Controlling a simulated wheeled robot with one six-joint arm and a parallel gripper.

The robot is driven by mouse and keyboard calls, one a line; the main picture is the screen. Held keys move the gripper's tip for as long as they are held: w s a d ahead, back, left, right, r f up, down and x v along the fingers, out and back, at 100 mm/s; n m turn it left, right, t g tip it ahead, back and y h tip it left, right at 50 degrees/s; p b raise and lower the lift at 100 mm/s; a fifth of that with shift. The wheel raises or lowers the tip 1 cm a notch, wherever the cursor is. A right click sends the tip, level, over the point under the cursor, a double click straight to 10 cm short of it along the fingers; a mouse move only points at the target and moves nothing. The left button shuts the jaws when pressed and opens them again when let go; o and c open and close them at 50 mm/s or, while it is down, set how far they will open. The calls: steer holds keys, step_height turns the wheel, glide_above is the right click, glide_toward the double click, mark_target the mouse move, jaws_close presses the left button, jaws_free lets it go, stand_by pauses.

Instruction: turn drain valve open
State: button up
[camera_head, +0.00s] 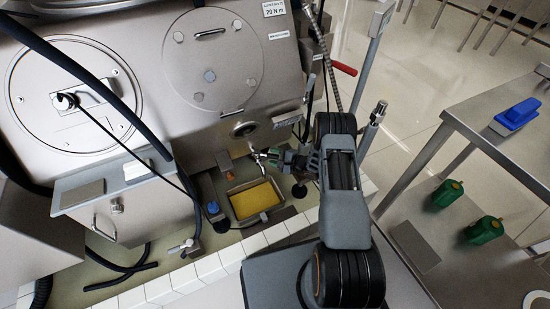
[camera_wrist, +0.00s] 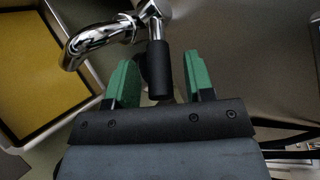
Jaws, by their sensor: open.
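The drain valve (camera_wrist: 105,32) shows in the wrist view as a curved chrome spout with a lever ending in a black grip (camera_wrist: 159,70). In the head view the valve (camera_head: 258,156) is small and partly hidden at the front of the steel machine. My gripper (camera_wrist: 160,78) has two green fingers, spread apart. The black grip sits between them, with a visible gap to the right finger; I cannot tell whether the left finger touches it. In the head view my gripper (camera_head: 274,156) is right beside the valve, above and right of the tray.
A tray with a yellow bottom (camera_head: 254,199) stands below the valve; it also shows in the wrist view (camera_wrist: 40,60). White tiled edging (camera_head: 210,265) runs along the front. Hoses and a cable hang at left. A steel table with a blue object (camera_head: 516,114) stands at right.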

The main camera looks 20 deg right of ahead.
steer(key=shift+c, duration=0.4)
jaws_close()
